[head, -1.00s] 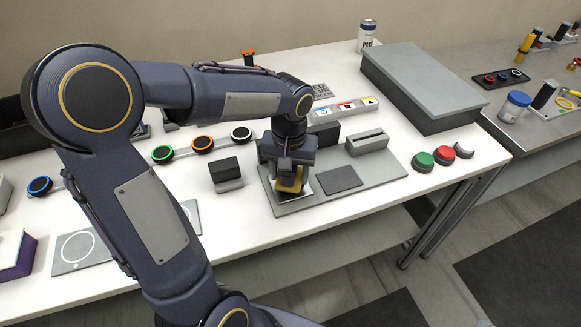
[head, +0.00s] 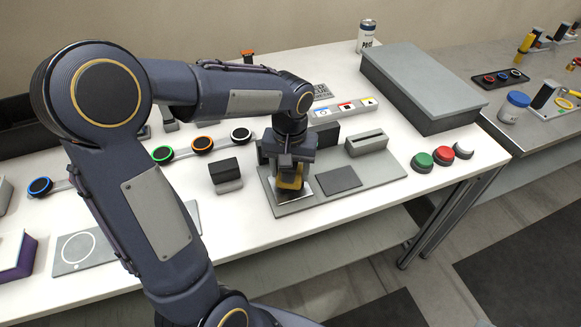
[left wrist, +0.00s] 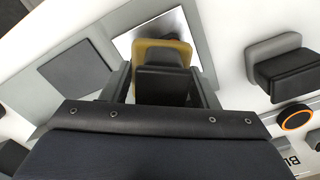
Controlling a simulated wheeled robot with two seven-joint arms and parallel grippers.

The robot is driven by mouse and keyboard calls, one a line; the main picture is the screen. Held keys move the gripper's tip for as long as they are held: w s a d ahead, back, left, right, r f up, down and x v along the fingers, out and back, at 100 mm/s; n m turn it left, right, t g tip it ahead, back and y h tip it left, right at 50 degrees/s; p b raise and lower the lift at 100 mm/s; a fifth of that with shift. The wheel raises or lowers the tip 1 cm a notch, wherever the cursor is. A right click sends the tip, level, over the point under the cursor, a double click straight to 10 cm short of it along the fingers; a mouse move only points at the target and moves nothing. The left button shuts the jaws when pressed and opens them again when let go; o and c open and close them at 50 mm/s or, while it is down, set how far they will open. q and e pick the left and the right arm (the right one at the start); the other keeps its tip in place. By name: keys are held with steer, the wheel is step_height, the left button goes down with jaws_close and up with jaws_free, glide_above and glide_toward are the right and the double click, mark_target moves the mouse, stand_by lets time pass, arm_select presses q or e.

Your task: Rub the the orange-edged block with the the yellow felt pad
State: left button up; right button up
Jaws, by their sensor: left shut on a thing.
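The yellow felt pad (head: 289,183) has a black handle (left wrist: 163,84). My left gripper (head: 290,172) is shut on that handle, with one finger on each side in the left wrist view (left wrist: 162,80). The pad (left wrist: 149,52) is over a shiny square metal plate (head: 309,191) on the grey board (head: 370,181) and covers part of it. I cannot tell whether pad and plate touch. The plate also shows in the left wrist view (left wrist: 190,35); I see no orange edge on it. An orange-ringed disc (head: 202,144) sits on a rail behind. My right gripper is not in view.
A black-topped grey block (head: 225,174) stands left of the board. A slotted grey block (head: 366,143) and a dark flat square (head: 339,179) are on the board's right. Green (head: 422,162) and red (head: 444,155) buttons lie farther right, near a large grey box (head: 420,85).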

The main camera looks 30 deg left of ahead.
arm_select(q)
steer(key=shift+s+d+f, duration=0.1)
steer(key=shift+s+d, duration=0.2)
steer(key=shift+s, duration=0.5)
steer(key=shift+w+a, duration=0.2)
steer(key=shift+w, duration=0.3)
steer(key=shift+w+a, duration=0.2)
steer(key=shift+w, duration=0.4)
steer(key=shift+s, duration=0.1)
steer(key=shift+s+d, duration=0.15)
steer(key=shift+s, duration=0.25)
steer(key=shift+s+d, duration=0.25)
steer(key=shift+s, duration=0.35)
steer(key=shift+w, duration=0.15)
